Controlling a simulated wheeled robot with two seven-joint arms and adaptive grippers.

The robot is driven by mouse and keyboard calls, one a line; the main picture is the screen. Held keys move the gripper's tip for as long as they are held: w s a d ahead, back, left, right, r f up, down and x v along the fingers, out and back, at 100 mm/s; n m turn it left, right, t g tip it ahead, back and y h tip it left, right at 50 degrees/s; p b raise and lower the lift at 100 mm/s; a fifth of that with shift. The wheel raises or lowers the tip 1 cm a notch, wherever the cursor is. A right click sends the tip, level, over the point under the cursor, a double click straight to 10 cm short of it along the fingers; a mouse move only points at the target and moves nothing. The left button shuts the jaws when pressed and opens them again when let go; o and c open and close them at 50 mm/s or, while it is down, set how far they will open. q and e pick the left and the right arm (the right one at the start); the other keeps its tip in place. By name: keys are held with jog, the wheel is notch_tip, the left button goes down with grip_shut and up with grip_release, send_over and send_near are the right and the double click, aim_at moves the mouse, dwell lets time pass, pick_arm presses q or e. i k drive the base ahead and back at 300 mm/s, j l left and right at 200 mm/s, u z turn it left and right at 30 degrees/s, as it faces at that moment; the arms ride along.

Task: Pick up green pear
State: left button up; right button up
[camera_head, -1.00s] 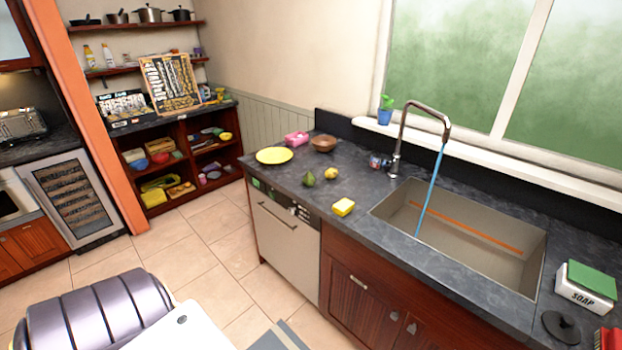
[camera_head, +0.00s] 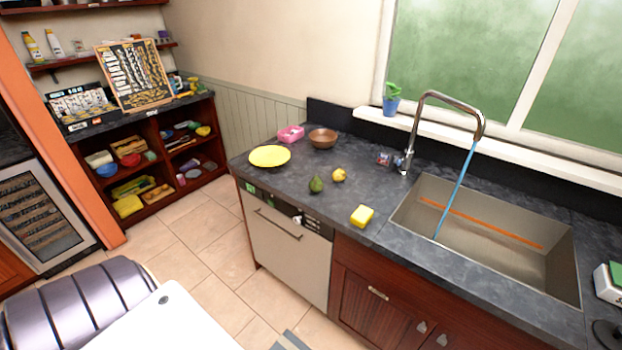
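The green pear (camera_head: 316,184) sits on the dark stone counter (camera_head: 290,205), near its front edge and above the dishwasher. A smaller yellow fruit (camera_head: 338,175) lies just right of and behind it, a short gap away. Neither of my grippers is in view, and nothing touches the pear.
The dishwasher (camera_head: 285,250) is shut. Tiled floor is free before it.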

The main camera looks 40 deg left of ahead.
aim_at(316, 185)
jog(key=j+z, duration=0.15)
jog(key=j, duration=0.55)
jog(key=i+j+z, duration=0.15)
jog(key=j, duration=0.55)
jog(key=k+j+z, duration=0.2)
jog(key=j, duration=0.5)
jog(key=j+z, duration=0.15)
jog(key=j, duration=0.6)
jog(key=j+z, duration=0.15)
jog(key=j, duration=0.55)
jog(key=k+j, duration=0.1)
jog(key=j, duration=0.35)
jog(key=j+z, duration=0.15)
jog(key=j, duration=0.35)
jog(key=k+j, duration=0.15)
jog(key=j, duration=0.3)
jog(key=k+j+z, duration=0.1)
jog(key=j, duration=0.35)
